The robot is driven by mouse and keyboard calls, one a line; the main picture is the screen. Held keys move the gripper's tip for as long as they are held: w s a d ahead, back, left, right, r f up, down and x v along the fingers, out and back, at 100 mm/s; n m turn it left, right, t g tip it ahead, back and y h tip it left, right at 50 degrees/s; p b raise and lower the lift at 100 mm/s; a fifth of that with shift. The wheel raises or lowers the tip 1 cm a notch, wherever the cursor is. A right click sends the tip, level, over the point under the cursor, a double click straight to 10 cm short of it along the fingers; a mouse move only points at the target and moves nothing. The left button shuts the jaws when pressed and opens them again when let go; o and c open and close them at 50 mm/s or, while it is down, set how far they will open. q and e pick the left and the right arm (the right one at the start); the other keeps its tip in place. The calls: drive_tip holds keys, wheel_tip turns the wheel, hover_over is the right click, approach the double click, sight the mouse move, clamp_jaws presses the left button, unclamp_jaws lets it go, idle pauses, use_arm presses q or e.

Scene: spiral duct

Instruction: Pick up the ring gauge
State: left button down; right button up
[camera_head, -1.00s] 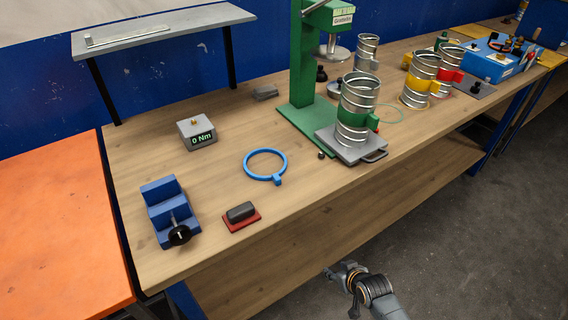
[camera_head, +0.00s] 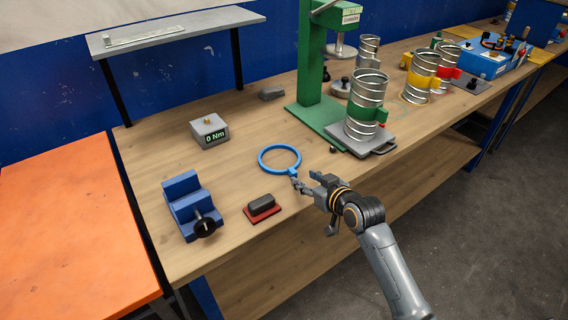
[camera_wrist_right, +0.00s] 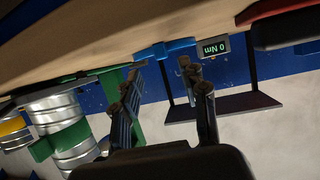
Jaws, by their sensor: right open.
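The blue ring gauge (camera_head: 280,159) lies flat on the wooden bench in the head view, its small tab (camera_head: 293,172) towards the bench's front edge. In the right wrist view, the gauge (camera_wrist_right: 166,50) shows as a blue edge just beyond the fingers. My right gripper (camera_head: 306,182) is open and empty, close to the tab on its front right side. I cannot tell whether a finger touches the tab. The open fingers also show in the right wrist view (camera_wrist_right: 163,92). My left gripper is not in view.
A red pad with a dark block (camera_head: 262,206) and a blue vise (camera_head: 190,205) lie left of my right gripper. A grey meter (camera_head: 210,130) reads 0 Nm.

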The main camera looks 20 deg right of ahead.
sight(294, 172)
drive_tip(key=shift+p+x, duration=0.55)
drive_tip(key=shift+x, duration=2.4)
drive_tip(key=shift+a, duration=0.15)
drive_tip(key=shift+r, duration=0.1)
clamp_jaws()
